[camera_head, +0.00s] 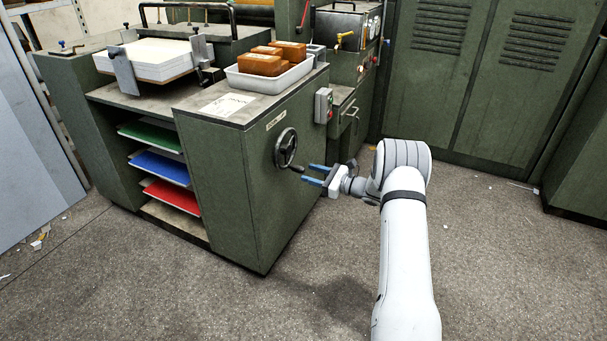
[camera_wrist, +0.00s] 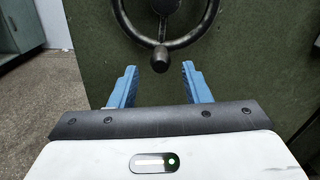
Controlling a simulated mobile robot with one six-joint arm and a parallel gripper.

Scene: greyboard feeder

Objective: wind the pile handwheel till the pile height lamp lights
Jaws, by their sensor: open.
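The pile handwheel (camera_head: 286,148) is a dark spoked wheel with a crank knob, on the right-hand side panel of the green feeder cabinet. My gripper (camera_head: 309,176) has blue fingers that are open and point at the wheel's lower edge. In the wrist view the handwheel (camera_wrist: 165,40) fills the top middle, and its dark knob (camera_wrist: 160,60) hangs at the bottom of the rim. The fingertips of my gripper (camera_wrist: 159,68) stand on either side of the knob, apart from it, with nothing held. I cannot make out a pile height lamp for certain.
A control box (camera_head: 323,105) with red and green buttons is right of the handwheel. A white tray (camera_head: 270,79) of brown blocks sits on the cabinet top. Coloured sheets (camera_head: 160,167) lie on open shelves at left. Green lockers (camera_head: 480,75) stand behind; the floor around is mostly clear.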

